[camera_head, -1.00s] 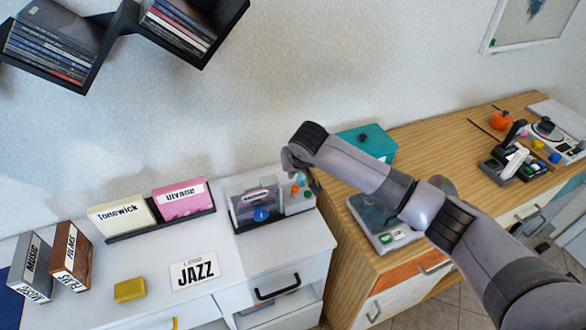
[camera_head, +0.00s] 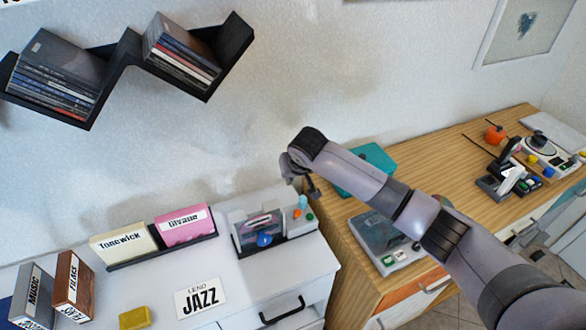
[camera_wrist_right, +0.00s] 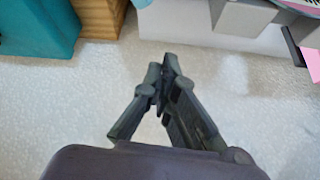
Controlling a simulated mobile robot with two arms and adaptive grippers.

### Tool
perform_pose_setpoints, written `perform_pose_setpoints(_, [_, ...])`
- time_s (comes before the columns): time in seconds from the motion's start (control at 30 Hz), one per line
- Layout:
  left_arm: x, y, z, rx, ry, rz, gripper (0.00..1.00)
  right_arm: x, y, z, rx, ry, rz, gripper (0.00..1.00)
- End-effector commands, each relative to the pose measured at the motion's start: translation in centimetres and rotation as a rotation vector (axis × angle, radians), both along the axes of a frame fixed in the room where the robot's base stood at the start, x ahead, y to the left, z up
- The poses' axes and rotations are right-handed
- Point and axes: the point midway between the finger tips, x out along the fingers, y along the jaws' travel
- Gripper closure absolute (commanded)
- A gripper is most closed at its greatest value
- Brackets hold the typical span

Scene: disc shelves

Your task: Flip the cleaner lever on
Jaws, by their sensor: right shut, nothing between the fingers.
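The cleaner (camera_head: 250,242) is a small pale box with a clear dark front, standing on the right end of the white cabinet. A round blue knob (camera_head: 264,239) is on its front. Its right part carries a light-blue piece (camera_head: 303,201), an orange button (camera_head: 297,214) and a green button (camera_head: 310,217). I cannot tell which piece is the lever. My right gripper (camera_head: 314,189) is shut and empty, just above and behind the cleaner's right end. In the right wrist view its fingertips (camera_wrist_right: 167,68) meet, with the pale box edge (camera_wrist_right: 243,17) beyond. My left gripper is out of view.
A teal box (camera_head: 372,165) and a clear-lidded device (camera_head: 375,240) stand on the wooden cabinet at right, near my right arm. A pink divider (camera_head: 186,230) in a black rack is left of the cleaner. A black wall shelf (camera_head: 128,48) hangs above left.

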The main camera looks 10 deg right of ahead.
Motion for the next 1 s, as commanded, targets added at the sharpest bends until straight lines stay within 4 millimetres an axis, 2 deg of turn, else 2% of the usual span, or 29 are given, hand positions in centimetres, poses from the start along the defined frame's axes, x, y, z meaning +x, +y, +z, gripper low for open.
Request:
perform_pose_setpoints(0.1, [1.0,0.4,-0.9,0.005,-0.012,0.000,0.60,-1.5,-0.2,0.8,-0.002,0.000,0.003,1.00])
perform_pose_setpoints(0.23, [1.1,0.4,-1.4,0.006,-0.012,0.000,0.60,-3.1,-0.4,2.5,-0.002,-0.001,0.001,1.00])
perform_pose_setpoints(0.5, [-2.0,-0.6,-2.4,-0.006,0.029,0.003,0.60,-5.7,-0.7,5.2,-0.001,0.002,0.000,1.00])
perform_pose_setpoints(0.63, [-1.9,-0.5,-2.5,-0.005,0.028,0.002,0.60,-6.2,-0.8,5.8,-0.003,0.002,-0.001,1.00])
perform_pose_setpoints(0.9, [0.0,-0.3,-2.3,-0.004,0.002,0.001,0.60,-6.2,-0.8,5.9,-0.003,0.003,-0.001,1.00])
perform_pose_setpoints(1.0, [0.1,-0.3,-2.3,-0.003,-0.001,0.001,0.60,-6.2,-0.8,5.9,-0.003,0.003,-0.001,1.00])
